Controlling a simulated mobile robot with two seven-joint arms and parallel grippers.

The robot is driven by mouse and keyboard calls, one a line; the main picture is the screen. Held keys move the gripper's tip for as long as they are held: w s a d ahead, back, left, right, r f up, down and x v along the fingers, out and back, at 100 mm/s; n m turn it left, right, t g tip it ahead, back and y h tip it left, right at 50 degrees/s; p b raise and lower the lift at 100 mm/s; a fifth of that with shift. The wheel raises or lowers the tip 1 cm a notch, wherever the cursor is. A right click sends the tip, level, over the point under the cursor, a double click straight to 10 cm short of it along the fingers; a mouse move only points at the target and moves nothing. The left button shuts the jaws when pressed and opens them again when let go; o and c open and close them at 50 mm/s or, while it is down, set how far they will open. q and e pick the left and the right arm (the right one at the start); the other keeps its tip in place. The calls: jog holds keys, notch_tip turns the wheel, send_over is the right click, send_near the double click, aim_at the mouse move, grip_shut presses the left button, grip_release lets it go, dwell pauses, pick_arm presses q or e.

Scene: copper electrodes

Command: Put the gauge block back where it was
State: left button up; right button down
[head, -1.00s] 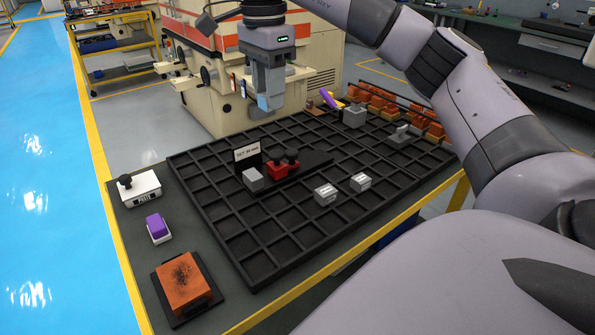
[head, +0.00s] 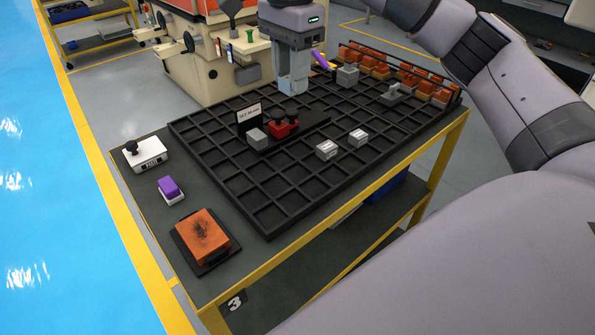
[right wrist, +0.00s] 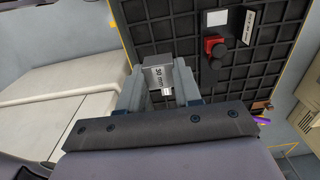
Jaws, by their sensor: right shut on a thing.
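My right gripper (head: 292,88) is shut on a grey gauge block (right wrist: 158,76) marked 50 mm, seen best in the right wrist view. The gripper points down above the back part of the black grid tray (head: 268,236). Two small grey labelled blocks stand apart on the tray, one at the front (head: 327,150) and one to its right (head: 358,137). Another grey block (head: 257,139) stands beside a red fixture with black knobs (head: 284,127) and a small sign (head: 249,117). My left gripper is not in view.
A white box with a black knob (head: 146,154), a purple-and-white item (head: 170,188) and an orange block (head: 204,234) on a dark plate lie left of the tray. Orange pieces (head: 410,76) fill a rack at the back right. A cream machine (head: 205,72) stands behind.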

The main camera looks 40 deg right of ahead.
jog(key=b, duration=0.2)
send_over(293, 176)
notch_tip(293, 176, down, 9)
notch_tip(293, 176, down, 6)
jog(key=shift+r, duration=0.1)
notch_tip(293, 176, down, 4)
jog(key=shift+f, duration=0.25)
jog(key=shift+w+f, duration=0.1)
jog(key=shift+f, duration=0.05)
jog(key=shift+f, duration=0.1)
jog(key=c, duration=0.8)
grip_release()
